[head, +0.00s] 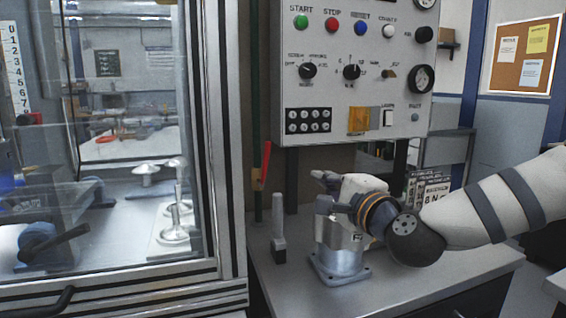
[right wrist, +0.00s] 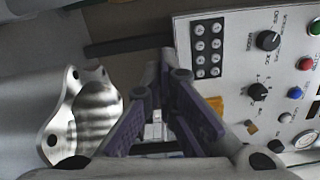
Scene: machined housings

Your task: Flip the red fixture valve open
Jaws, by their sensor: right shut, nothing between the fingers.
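The red valve lever (head: 266,162) is a thin red handle in the head view, standing nearly upright with a slight tilt. It joins a small brass-coloured body (head: 257,181) on a dark vertical pipe beside the glass cabinet. My right gripper (head: 318,176) is right of the lever and a little lower, pointing left, with a clear gap between them in the picture. In the right wrist view its purple-grey fingers (right wrist: 166,72) come together at the tips with nothing between them. I cannot make out the red lever in that view. My left gripper is not in view.
A machined metal housing (head: 339,262) stands on the counter below my right gripper; it also shows in the wrist view (right wrist: 85,112). A grey upright piece (head: 278,232) stands left of it. The control panel (head: 345,90) hangs above. The glass cabinet (head: 215,130) borders the pipe's left.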

